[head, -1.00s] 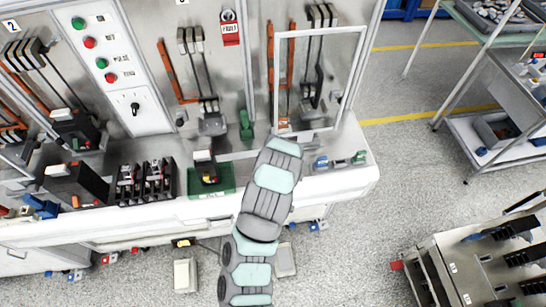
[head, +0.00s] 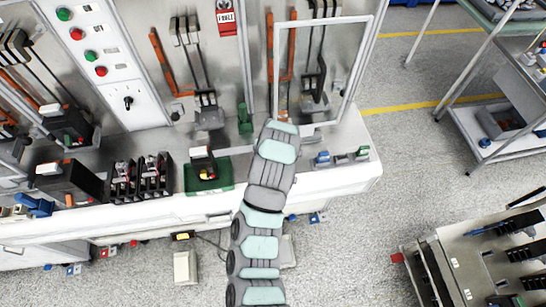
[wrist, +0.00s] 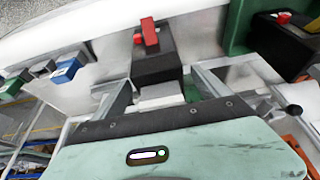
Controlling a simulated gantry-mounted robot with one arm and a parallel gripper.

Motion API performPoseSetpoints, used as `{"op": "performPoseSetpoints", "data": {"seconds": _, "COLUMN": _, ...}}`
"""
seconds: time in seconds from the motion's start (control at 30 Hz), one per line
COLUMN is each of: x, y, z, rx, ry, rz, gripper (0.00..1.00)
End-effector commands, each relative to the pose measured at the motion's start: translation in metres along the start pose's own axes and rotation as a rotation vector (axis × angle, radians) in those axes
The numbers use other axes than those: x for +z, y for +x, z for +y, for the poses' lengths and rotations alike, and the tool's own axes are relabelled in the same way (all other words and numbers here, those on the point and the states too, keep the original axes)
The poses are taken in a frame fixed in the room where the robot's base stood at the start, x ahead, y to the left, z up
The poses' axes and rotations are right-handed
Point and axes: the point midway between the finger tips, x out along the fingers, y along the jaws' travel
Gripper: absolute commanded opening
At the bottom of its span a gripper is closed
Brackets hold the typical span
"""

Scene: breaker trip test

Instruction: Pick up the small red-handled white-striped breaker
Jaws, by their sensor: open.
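In the wrist view a dark block-shaped breaker (wrist: 155,66) with a red handle (wrist: 149,32) stands on the white bench top. A white band (wrist: 160,94) shows at its near end. My gripper (wrist: 160,88) is open, with one finger on each side of this near part; I cannot tell whether either finger touches it. In the head view my arm's end hides this breaker and the gripper fingers. A second dark breaker (wrist: 278,38) with a red handle sits in a green tray (wrist: 237,22) to the right; the tray shows in the head view too (head: 225,180).
Small blue and green connectors (wrist: 66,70) lie left of the gripper in the wrist view. A metal door frame (head: 370,60) stands open at the bench's right end. More dark breakers (head: 140,180) stand left of the tray. A cart (head: 480,255) is at the lower right.

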Motion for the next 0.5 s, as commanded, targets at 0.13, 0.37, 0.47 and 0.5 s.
{"op": "performPoseSetpoints", "data": {"seconds": 0.13, "x": 0.000, "y": 0.016, "z": 0.001, "rx": 0.000, "ry": 0.001, "rz": -0.006, "gripper": 0.85}}
{"op": "performPoseSetpoints", "data": {"seconds": 0.37, "x": -0.001, "y": 0.033, "z": 0.000, "rx": 0.000, "ry": 0.000, "rz": -0.002, "gripper": 0.85}}
{"op": "performPoseSetpoints", "data": {"seconds": 0.47, "x": 0.000, "y": 0.035, "z": 0.000, "rx": -0.001, "ry": 0.000, "rz": -0.002, "gripper": 0.85}}
{"op": "performPoseSetpoints", "data": {"seconds": 0.5, "x": 0.000, "y": 0.035, "z": 0.000, "rx": 0.000, "ry": 0.000, "rz": -0.002, "gripper": 0.85}}
